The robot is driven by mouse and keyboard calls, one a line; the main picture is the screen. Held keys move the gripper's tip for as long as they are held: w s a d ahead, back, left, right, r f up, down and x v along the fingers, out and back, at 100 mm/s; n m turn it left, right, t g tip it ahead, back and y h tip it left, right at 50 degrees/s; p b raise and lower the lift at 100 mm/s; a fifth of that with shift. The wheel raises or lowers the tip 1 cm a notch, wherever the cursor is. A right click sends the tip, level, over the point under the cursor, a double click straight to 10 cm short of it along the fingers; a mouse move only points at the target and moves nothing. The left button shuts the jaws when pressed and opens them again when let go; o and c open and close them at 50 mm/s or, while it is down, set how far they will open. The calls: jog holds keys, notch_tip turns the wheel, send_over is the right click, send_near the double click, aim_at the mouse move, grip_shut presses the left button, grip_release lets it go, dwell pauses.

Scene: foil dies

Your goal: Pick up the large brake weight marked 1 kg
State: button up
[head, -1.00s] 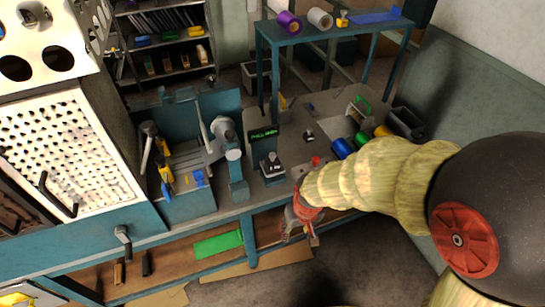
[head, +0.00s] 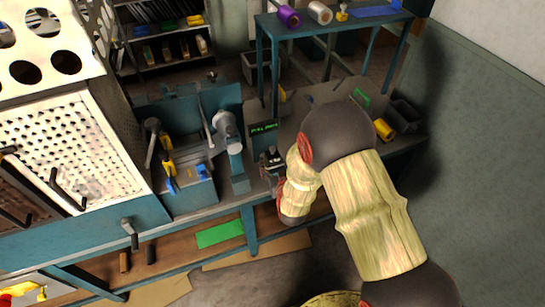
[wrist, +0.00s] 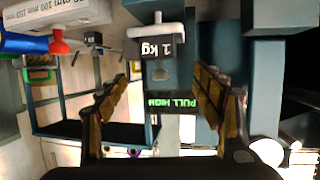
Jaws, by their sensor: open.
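The large brake weight (wrist: 155,47) is a dark block with a white "1 kg" marking, upside down in the wrist view, and a pale knob. It lies ahead of my gripper (wrist: 165,92), whose two tan-padded fingers are spread wide with nothing held between them. In the head view the weight (head: 273,157) stands on the bench by the blue-grey machine with the green-lettered display (head: 264,128). My gripper (head: 269,175) is just in front of it, partly hidden by my arm. The display also shows between the fingers in the wrist view (wrist: 170,106).
A grey press-like machine (head: 229,135) stands left of the weight. A yellow roll (head: 384,130) and a dark box (head: 405,115) lie to the right on the bench. In the wrist view a red knob-shaped piece (wrist: 59,46) and a blue roll (wrist: 22,42) are at upper left.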

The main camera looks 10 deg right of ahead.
aim_at(273, 154)
jog(key=b+x, duration=0.1)
jog(key=x, duration=0.2)
jog(key=b+x, duration=0.1)
jog(key=x, duration=0.3)
jog(key=shift+f, duration=0.25)
jog(key=shift+c, duration=0.4)
grip_shut()
dwell(0.4)
